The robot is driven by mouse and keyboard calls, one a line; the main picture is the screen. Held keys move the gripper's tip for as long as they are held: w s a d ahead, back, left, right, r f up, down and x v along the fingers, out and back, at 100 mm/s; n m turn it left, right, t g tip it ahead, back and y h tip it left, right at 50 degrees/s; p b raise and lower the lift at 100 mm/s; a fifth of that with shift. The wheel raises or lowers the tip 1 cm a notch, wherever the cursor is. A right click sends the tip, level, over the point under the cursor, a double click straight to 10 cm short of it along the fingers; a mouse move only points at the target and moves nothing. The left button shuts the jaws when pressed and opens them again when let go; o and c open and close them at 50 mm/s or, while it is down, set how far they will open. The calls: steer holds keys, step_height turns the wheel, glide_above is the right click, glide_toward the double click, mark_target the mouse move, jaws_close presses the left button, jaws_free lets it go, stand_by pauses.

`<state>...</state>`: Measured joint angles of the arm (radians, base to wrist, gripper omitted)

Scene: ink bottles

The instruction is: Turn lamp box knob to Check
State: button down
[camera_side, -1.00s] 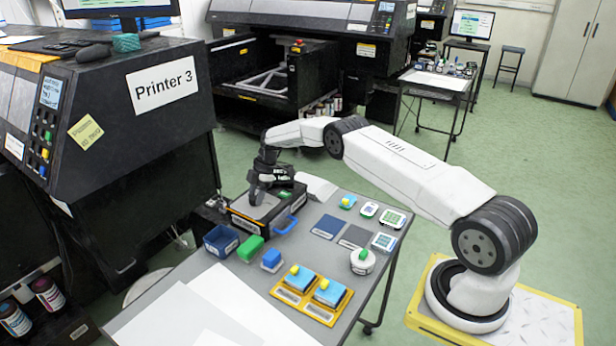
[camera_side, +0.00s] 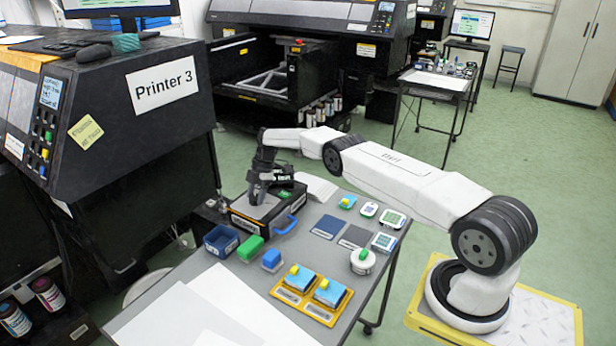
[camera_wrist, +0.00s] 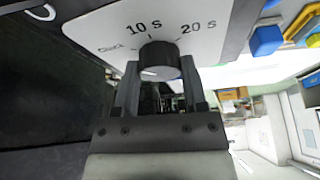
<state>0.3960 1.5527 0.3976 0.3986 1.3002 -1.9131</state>
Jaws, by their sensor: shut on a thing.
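The lamp box (camera_side: 262,221) is a dark box with a grey top and a blue handle, on the table near the printer. In the wrist view its white panel (camera_wrist: 100,28) reads "Check", "10 s" and "20 s", with tick marks. The black round knob (camera_wrist: 160,60) sits below these words. My gripper (camera_wrist: 160,82) has one finger on each side of the knob and is shut on it. In the side view my gripper (camera_side: 258,194) reaches down onto the box top and hides the knob. I cannot clearly tell which mark the knob points to.
A blue bin (camera_side: 221,241), a green block (camera_side: 250,247) and a blue block (camera_side: 271,260) stand in front of the box. A yellow tray (camera_side: 308,306) with blue-topped items lies nearer. The printer (camera_side: 150,120) stands close on the left.

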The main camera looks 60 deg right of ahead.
steer(key=shift+c, duration=0.7)
jaws_free()
steer(key=shift+r, duration=0.1)
steer(key=v, duration=0.7)
steer(key=shift+r, duration=0.35)
steer(key=shift+d, duration=0.1)
